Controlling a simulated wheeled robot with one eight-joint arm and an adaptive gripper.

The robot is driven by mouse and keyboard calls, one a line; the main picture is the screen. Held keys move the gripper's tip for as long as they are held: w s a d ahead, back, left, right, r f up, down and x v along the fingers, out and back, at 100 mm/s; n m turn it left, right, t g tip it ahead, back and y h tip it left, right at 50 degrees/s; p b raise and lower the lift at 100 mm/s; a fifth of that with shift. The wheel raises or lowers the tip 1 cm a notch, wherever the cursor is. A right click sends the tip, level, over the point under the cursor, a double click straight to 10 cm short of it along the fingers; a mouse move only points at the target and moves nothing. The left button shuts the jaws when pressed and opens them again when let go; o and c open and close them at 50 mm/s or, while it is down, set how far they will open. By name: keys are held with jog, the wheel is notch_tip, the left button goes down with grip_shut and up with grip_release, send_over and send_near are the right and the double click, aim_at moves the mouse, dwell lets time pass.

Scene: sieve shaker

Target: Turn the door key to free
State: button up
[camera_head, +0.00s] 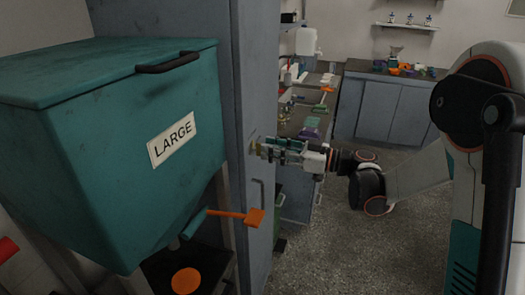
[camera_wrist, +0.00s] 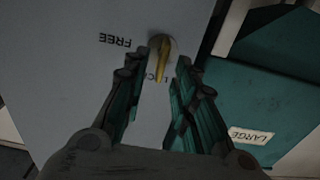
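The brass door key (camera_wrist: 163,58) sits in a round lock on the grey door (camera_wrist: 65,70) in the wrist view. Its bow points down toward a partly hidden label that seems to read LOCK. An upside-down FREE label (camera_wrist: 115,39) is to the left of the lock. My gripper (camera_wrist: 159,66) is open, with its dark green ribbed fingers on either side of the key and gaps visible between them and it. In the head view my gripper (camera_head: 262,149) is close to the grey door (camera_head: 257,80), beside its edge; the key is too small to make out clearly.
A teal hopper marked LARGE (camera_head: 120,110) stands at the left, with an orange-ended lever (camera_head: 254,217) below it. The door has a handle (camera_head: 256,195) under my gripper. A cluttered counter (camera_head: 300,115) lies behind. The floor (camera_head: 340,250) at the right is clear.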

jog(key=shift+x, duration=1.7)
grip_shut()
